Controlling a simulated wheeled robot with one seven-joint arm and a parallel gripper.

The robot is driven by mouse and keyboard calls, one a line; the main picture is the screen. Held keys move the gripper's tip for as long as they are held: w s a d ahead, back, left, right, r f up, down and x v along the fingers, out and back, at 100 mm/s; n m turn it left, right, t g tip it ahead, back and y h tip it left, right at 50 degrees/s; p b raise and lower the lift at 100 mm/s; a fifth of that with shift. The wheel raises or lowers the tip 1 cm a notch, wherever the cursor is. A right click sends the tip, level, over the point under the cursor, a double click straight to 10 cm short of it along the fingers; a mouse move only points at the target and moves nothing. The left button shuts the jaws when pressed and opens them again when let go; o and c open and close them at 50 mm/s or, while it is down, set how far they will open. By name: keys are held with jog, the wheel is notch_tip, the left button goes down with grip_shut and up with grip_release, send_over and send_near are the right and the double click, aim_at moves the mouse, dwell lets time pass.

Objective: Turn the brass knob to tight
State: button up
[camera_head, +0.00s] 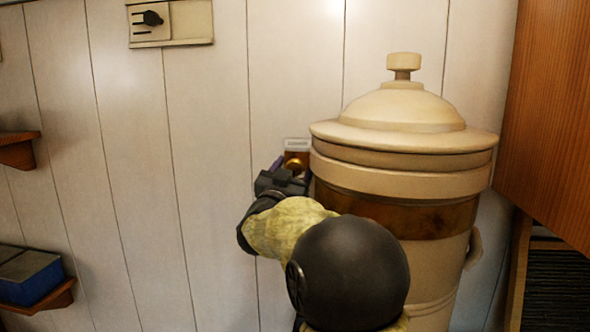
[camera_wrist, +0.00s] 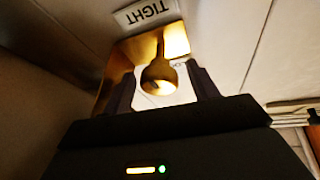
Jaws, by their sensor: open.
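The brass knob (camera_wrist: 159,76) shows in the wrist view, round-ended on a narrower stem, in front of a brass plate (camera_wrist: 176,40). A white label (camera_wrist: 146,13) reading TIGHT, upside down in this view, sits at the plate's edge. My gripper (camera_wrist: 160,80) is open, with one dark finger on each side of the knob; I cannot tell whether either touches it. In the head view the knob (camera_head: 296,163) shows small and brassy on the wall, just beyond my gripper (camera_head: 284,172), which partly hides the plate. The label (camera_head: 297,144) is above it.
A large cream lidded urn (camera_head: 403,140) stands close to the right of the knob. A wooden cabinet (camera_head: 548,120) is at far right. Shelves, one with a blue box (camera_head: 32,276), are at left. A latch plate (camera_head: 170,23) is higher up. The wall left of my gripper is clear.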

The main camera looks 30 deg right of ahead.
jog(key=b+v, duration=0.7)
jog(key=v, duration=1)
jog(key=shift+s, duration=0.25)
jog(key=shift+w+f, duration=0.1)
jog(key=w+a+f+n+y, duration=0.1)
jog(key=a+f+n+y, duration=0.15)
jog(key=f+y, duration=0.35)
jog(key=w+a+f+n+g+y, duration=0.15)
jog(key=f+n+y, duration=0.25)
jog(key=f, duration=0.4)
jog(key=w+a+f+n+y, duration=0.1)
jog(key=a+f+n+y, duration=0.2)
jog(key=f+y, duration=0.3)
jog(key=s+d+f+n+g, duration=0.1)
jog(key=s+f+g, duration=1)
jog(key=s+f, duration=0.8)
jog(key=shift+d+n, duration=0.25)
jog(key=shift+n, duration=0.1)
